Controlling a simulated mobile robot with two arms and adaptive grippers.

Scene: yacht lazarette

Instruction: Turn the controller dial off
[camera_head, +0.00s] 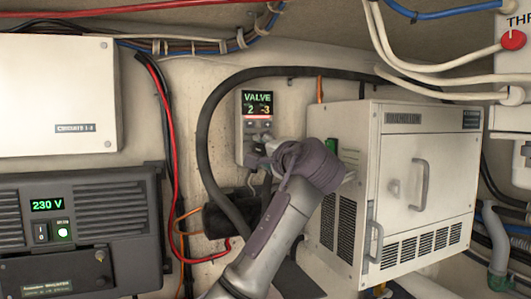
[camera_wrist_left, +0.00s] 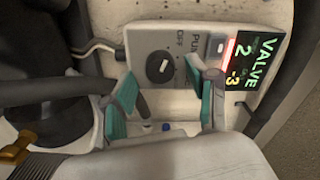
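The controller (camera_head: 245,125) is a light box on the back wall. Its lit display reads VALVE 2 -3, and it also shows turned sideways in the left wrist view (camera_wrist_left: 140,42). Its round black dial (camera_wrist_left: 160,67) has a light pointer mark beside the printed words PUMP and OFF; which setting it points to is hard to tell. My left gripper (camera_head: 262,157) is at the controller's lower part and hides the dial in the head view. In the left wrist view its teal-padded fingers (camera_wrist_left: 163,98) are apart, with the dial visible between and beyond them. My right gripper is not in view.
A thick black hose (camera_head: 203,135) arches around the controller. A white cabinet (camera_head: 410,165) with handles stands close on the right. A dark 230 V unit (camera_head: 75,240) and a white box (camera_head: 55,95) are on the left. Red cable (camera_head: 172,150) runs between.

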